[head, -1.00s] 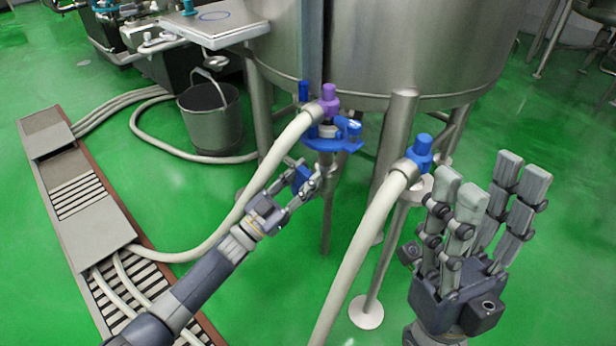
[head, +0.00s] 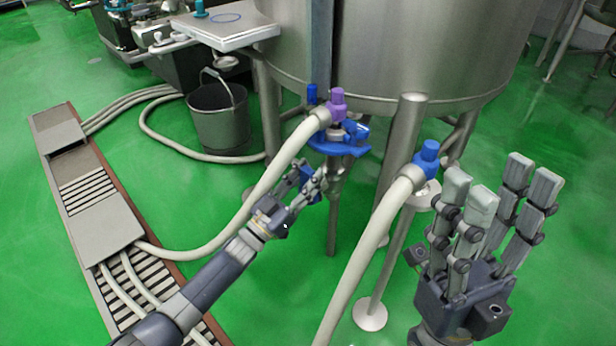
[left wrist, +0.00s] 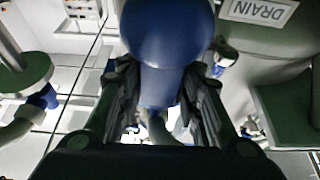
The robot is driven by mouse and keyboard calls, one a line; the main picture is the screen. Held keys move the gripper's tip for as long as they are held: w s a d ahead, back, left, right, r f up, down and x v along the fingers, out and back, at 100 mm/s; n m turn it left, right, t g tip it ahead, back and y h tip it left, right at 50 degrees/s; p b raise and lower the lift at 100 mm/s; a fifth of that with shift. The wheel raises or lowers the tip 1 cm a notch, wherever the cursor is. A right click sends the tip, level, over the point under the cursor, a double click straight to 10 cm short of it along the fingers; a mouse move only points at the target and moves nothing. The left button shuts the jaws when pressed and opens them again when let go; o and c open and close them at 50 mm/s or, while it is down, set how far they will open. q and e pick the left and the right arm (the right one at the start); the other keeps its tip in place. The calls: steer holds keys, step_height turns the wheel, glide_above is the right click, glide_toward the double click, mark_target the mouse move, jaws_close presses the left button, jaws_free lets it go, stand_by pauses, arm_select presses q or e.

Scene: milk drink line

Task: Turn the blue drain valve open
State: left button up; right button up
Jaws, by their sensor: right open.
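A blue handle (left wrist: 165,45) fills the top middle of the left wrist view, beside a white label reading DRAIN (left wrist: 258,10). My left gripper (left wrist: 160,105) has a finger on either side of its lower part. I cannot tell whether both fingers press on it. In the head view, my left gripper (head: 314,184) is under the tank, at a blue part (head: 306,172) mostly hidden by the fingers. Just above is a blue fitting (head: 338,147) below a purple hose cap (head: 337,100). My right gripper (head: 500,188) is open and empty, fingers upward, at the right.
The steel tank (head: 400,50) stands on legs on a green floor. A thick white hose (head: 365,255) with a blue-capped end (head: 428,152) stands between my arms. Another hose (head: 262,190) runs behind my left gripper. A bucket (head: 218,118) and floor drain (head: 95,220) are at left.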

arm_select(q)
steer(key=shift+o, duration=1.2)
steer(key=shift+a+f, duration=0.1)
steer(key=v, duration=1.2)
